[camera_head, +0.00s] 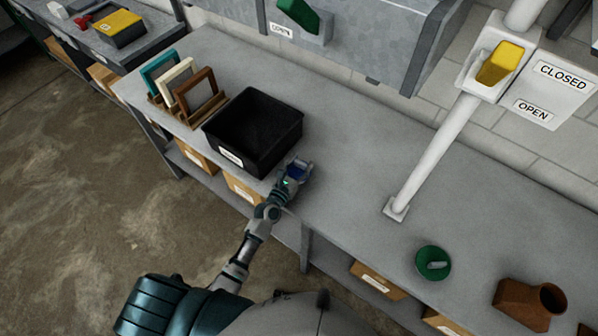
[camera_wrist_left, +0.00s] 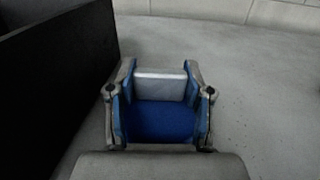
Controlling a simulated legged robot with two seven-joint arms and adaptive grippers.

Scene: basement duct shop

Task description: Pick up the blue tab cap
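The blue tab cap (camera_wrist_left: 160,122) shows in the left wrist view as a deep blue body with a silver-grey tab (camera_wrist_left: 160,85) at its far side. In the head view it is a small blue patch (camera_head: 297,172) on the grey bench, just right of the black bin. My left gripper (camera_head: 298,166) is at the cap. In the left wrist view its two fingers stand on either side of the tab, which nearly fills the gap between them. Whether they press on it cannot be made out. My right gripper is not in view.
The black bin (camera_head: 276,116) stands close on the left of my left gripper. Coloured frames (camera_head: 180,82) stand in a rack farther left. A white post (camera_head: 432,157) rises from the bench (camera_head: 345,185) to the right. A green round item (camera_head: 433,263) lies nearer the right end.

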